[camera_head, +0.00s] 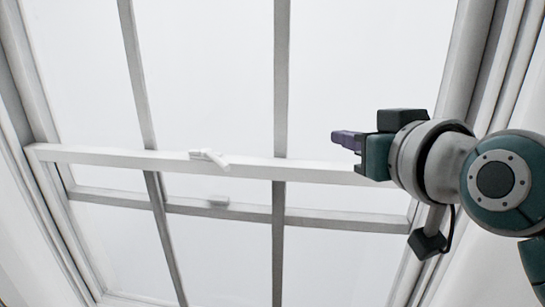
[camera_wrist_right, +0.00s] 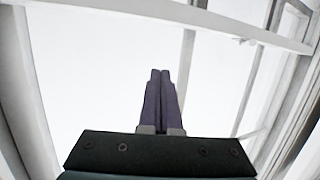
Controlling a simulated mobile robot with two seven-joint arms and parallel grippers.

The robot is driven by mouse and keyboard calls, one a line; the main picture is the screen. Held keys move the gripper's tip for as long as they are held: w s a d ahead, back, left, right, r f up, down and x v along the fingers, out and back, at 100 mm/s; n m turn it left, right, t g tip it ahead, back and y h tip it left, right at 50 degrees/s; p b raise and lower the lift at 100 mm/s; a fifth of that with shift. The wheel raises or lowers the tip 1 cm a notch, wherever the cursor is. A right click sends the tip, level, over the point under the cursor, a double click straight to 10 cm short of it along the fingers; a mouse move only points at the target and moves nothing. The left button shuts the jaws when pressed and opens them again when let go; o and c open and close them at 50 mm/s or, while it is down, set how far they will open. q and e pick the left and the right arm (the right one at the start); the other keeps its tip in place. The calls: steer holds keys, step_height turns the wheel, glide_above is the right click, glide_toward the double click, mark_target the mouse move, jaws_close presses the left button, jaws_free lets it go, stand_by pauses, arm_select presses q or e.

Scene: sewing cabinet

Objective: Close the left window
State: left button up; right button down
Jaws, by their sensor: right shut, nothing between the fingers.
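A white sash window (camera_head: 240,168) fills the head view, with its thick horizontal rail running across the middle. A small white latch (camera_head: 209,158) sits on top of that rail. A second rail (camera_head: 300,216) shows lower down behind the glass. My right gripper (camera_head: 335,137) is in front of the window, near the right end of the thick rail. Its purple fingers are together and empty. In the right wrist view the shut fingers (camera_wrist_right: 161,75) point up toward the pane, with the white rail (camera_wrist_right: 215,22) beyond them. I cannot tell whether they touch the window. My left gripper is not in view.
The window's right frame (camera_head: 470,60) stands close behind my right arm. The left frame (camera_head: 15,75) slants along the left edge. Thin vertical bars (camera_head: 281,80) divide the panes. The space in front of the left and middle of the window is clear.

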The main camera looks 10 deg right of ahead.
glide_above(316, 224)
steer(key=s, duration=0.1)
steer(key=shift+f, duration=0.75)
step_height(316, 224, down, 4)
steer(key=shift+r, duration=0.1)
steer(key=shift+f, duration=0.2)
step_height(316, 224, down, 14)
steer(key=b, duration=1)
steer(key=shift+r+b, duration=0.2)
steer(key=shift+b, duration=0.15)
steer(key=shift+s+f, duration=0.1)
steer(key=shift+f, duration=0.25)
